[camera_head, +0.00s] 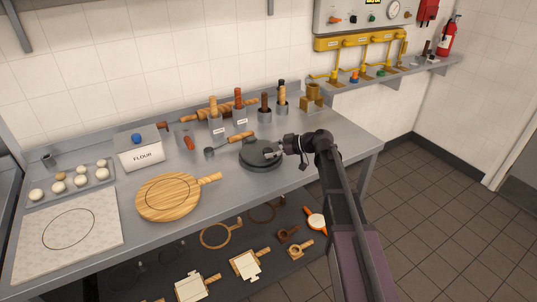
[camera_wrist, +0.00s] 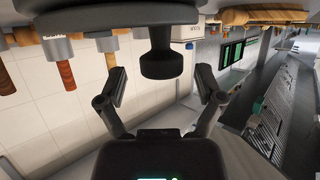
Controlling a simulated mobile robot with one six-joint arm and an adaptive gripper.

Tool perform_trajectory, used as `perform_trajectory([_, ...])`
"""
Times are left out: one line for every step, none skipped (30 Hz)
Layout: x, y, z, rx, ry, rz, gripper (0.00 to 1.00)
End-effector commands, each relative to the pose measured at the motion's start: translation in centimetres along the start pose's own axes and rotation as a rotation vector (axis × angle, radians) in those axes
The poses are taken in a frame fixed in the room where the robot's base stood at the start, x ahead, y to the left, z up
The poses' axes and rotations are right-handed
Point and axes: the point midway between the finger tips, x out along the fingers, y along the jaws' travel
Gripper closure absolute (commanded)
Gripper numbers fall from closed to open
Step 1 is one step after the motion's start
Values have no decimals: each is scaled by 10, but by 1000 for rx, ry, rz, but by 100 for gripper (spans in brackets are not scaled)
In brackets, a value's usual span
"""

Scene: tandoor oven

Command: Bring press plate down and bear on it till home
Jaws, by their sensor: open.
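The press is a dark, round, low piece on the steel table (camera_head: 205,215). Its dark press plate (camera_head: 257,150) shows at the centre of the head view, with a wider base beneath; any gap between them is too small to tell. In the wrist view the plate (camera_wrist: 100,16) spans the top edge, and its black knob (camera_wrist: 160,62) sticks out toward my gripper. My gripper (camera_head: 281,151) is at the right side of the press. Its two fingers (camera_wrist: 161,84) are spread wide, one on each side of the knob's line, and hold nothing.
A wooden board (camera_head: 168,197) lies left of the press. A wood-handled tool (camera_head: 241,137) lies just behind it. Several holders with wooden handles stand at the back, beside a flour box (camera_head: 141,151). A tray of dough balls (camera_head: 70,186) is far left. The table right of the press is mostly clear.

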Motion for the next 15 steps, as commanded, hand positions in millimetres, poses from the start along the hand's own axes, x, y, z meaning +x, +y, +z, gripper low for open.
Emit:
perform_trajectory([6,0,1,-1,0,-1,14])
perform_trajectory([8,0,1,-1,0,-1,14])
perform_trajectory([10,0,1,-1,0,-1,14])
perform_trajectory([11,0,1,-1,0,-1,14])
perform_trajectory([12,0,0,-1,0,0,14])
perform_trajectory([13,0,0,0,0,0,14])
perform_trajectory([13,0,0,0,0,0,14])
perform_trajectory([13,0,0,0,0,1,14])
perform_trajectory([14,0,0,0,0,1,14])
perform_trajectory([14,0,0,0,0,1,14])
perform_trajectory([14,0,0,0,0,1,14])
perform_trajectory([14,0,0,0,0,1,14])
perform_trajectory([14,0,0,0,0,1,14])
perform_trajectory([14,0,0,0,0,1,14])
perform_trajectory([14,0,0,0,0,1,14])
